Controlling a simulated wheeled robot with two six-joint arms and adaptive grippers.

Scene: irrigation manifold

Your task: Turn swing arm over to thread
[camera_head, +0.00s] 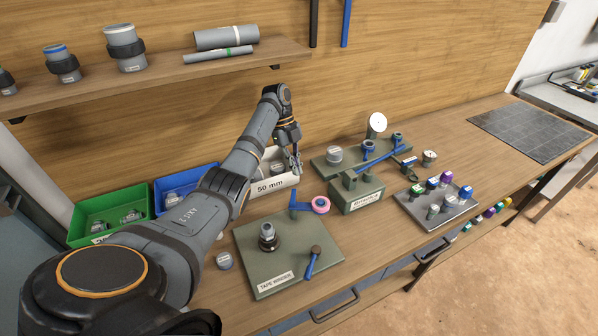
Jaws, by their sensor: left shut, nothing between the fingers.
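The tape winder is a grey-green plate (252,276) on the bench, labelled TAPE WINDER. The roll points right, apart from the threaded grey fitting (268,232), which stands upright in a dark holder on the plate. A blue crank with a brown knob (314,257) is at the plate's right side. My left gripper (296,170) is shut and empty, above and behind the swing arm, in front of the white 50 mm bin. My right gripper is out of view.
Green (97,218) and blue (172,186) bins stand left, and the white bin (270,186) behind the winder. A green fixture block (357,197) is close right of the roll. A tray of coloured fittings (437,208) lies further right. A loose grey cap (224,260) lies left of the plate.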

